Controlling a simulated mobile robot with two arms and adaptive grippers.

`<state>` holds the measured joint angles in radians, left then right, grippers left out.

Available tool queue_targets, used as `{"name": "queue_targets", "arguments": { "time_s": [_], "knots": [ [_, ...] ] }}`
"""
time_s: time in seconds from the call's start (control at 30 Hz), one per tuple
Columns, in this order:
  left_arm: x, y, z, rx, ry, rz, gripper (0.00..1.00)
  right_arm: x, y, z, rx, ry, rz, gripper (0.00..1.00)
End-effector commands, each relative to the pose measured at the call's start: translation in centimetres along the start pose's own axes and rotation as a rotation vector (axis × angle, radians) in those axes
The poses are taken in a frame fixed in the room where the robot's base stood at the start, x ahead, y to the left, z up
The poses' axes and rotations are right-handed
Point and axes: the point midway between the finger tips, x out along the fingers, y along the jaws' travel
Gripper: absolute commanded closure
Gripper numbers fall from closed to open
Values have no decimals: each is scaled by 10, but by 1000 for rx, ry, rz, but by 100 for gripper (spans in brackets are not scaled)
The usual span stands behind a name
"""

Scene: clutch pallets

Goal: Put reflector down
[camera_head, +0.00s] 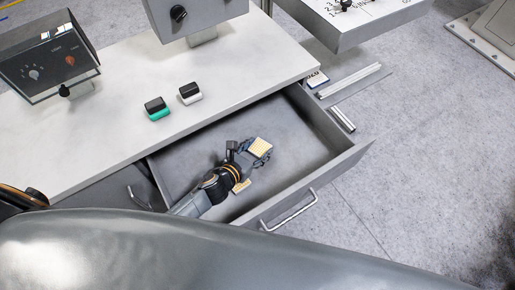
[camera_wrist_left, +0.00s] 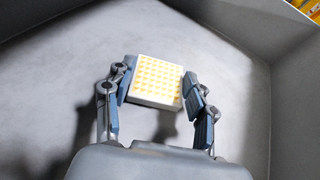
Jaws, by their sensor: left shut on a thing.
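The reflector (camera_head: 260,146) is a small square with a pale rim and a yellow-orange grid face. It also shows in the left wrist view (camera_wrist_left: 155,81). My left gripper (camera_head: 259,149) is shut on it, with the blue-grey fingers (camera_wrist_left: 158,88) on either side. The gripper is inside the open drawer (camera_head: 345,160), over the drawer's grey floor. The gap between reflector and floor is hard to judge. My right gripper is not in view.
A small yellowish piece (camera_head: 241,186) lies in the drawer beside my left wrist. On the white worktop (camera_head: 115,140) are a black-and-green block (camera_head: 157,109) and a black-and-white block (camera_head: 190,93). The drawer's floor is mostly clear; its walls stand around my gripper.

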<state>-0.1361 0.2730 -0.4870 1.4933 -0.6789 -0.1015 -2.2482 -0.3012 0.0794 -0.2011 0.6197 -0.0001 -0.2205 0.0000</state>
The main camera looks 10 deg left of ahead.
Motion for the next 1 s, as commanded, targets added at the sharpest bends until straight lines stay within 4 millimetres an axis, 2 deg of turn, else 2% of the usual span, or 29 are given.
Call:
{"name": "queue_targets", "arguments": {
  "time_s": [0.3,0.33,0.43,0.83,1.0],
  "knots": [
    [2,0,-3,2,0,0,71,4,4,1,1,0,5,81],
    [2,0,-3,2,0,0,42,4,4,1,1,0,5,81],
    [1,0,-2,2,0,0,22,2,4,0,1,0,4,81],
    [-1,0,2,0,0,0,22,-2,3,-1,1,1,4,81],
    [-24,1,-1,2,2,0,22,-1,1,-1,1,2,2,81]
  ]
}}
